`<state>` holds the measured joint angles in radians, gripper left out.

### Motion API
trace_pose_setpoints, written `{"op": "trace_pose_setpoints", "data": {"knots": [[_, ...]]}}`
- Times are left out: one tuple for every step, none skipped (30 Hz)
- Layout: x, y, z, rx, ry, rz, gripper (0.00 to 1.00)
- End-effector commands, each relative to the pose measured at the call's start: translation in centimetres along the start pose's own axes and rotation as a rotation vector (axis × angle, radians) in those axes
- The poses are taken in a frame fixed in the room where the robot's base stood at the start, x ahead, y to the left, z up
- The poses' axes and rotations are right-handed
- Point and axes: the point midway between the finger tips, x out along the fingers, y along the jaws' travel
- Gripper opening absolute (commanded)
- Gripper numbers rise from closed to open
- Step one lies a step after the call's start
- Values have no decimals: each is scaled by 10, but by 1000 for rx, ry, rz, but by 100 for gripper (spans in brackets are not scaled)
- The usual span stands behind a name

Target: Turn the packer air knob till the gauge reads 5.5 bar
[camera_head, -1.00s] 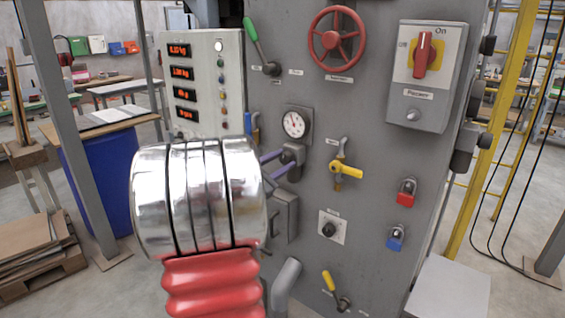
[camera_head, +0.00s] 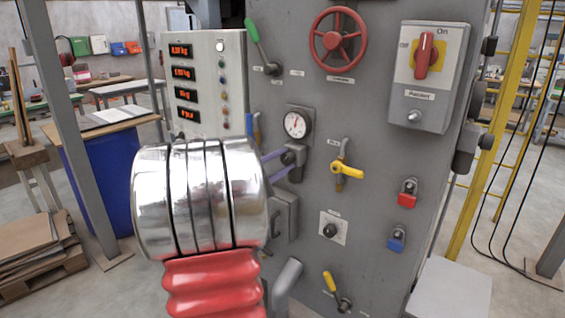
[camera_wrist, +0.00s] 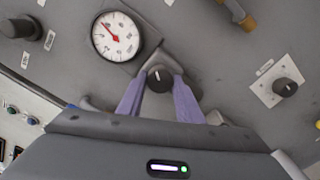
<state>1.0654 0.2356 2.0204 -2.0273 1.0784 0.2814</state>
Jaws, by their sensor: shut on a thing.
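The packer air knob (camera_wrist: 159,77) is a dark round knob with a pale mark, on a grey block below the gauge. My gripper's purple fingers (camera_wrist: 158,88) are shut on it, one on each side. In the head view the fingers (camera_head: 280,165) reach the knob (camera_head: 289,158) from the left. The round white pressure gauge (camera_wrist: 117,37) has a red needle and shows clearly beside the knob in the wrist view. In the head view the gauge (camera_head: 297,124) has its needle pointing roughly up. Its numbers are too small to read.
The grey panel also bears a red handwheel (camera_head: 338,40), a yellow valve handle (camera_head: 347,171), another dark knob (camera_head: 330,230), red (camera_head: 407,199) and blue (camera_head: 397,239) padlocks, and a red rotary switch (camera_head: 426,55). A display box (camera_head: 205,85) stands left.

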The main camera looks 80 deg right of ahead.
Motion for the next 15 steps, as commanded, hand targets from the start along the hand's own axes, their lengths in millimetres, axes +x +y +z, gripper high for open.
{"op": "trace_pose_setpoints", "data": {"knots": [[0,-6,1,-2,-4,-11,10],[0,-6,1,-3,-4,-11,10],[0,-6,1,-3,-4,-11,10],[0,-6,1,-3,-4,-12,10],[0,-6,1,-3,-4,-12,10],[0,-6,1,-4,-4,-12,10],[0,-6,1,-4,-4,-12,10],[0,-7,1,-4,-4,-12,34],[1,-7,1,-4,-4,-12,37],[1,-6,1,-4,-4,-11,39],[1,-6,1,-4,-4,-11,41],[1,-6,1,-4,-3,-10,44],[1,-5,1,-4,-3,-9,46],[1,-5,1,-4,-3,-8,48],[1,-4,1,-4,-3,-8,51]]}}
